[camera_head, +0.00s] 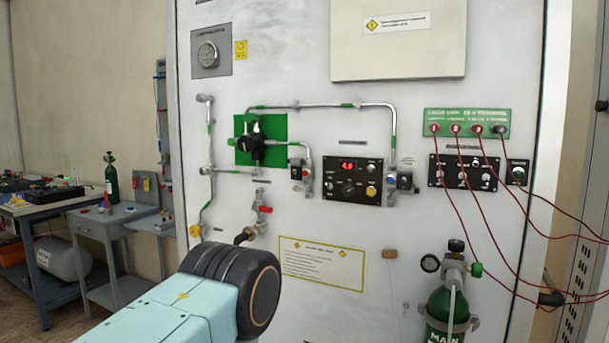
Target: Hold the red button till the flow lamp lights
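The black control panel (352,180) is on the white wall board, right of the green plate. Small red marks show on a fitting (296,172) left of the panel. One light-blue arm of mine, with a dark round joint, fills the lower middle, below and left of the panel. Neither gripper shows.
A red-handled valve (265,209) sits just above my arm joint. Pipes run around the green plate (260,139). Red leads hang from a green strip (466,123) at right, across the space before the board. A green cylinder (447,312) stands lower right. Benches are at left.

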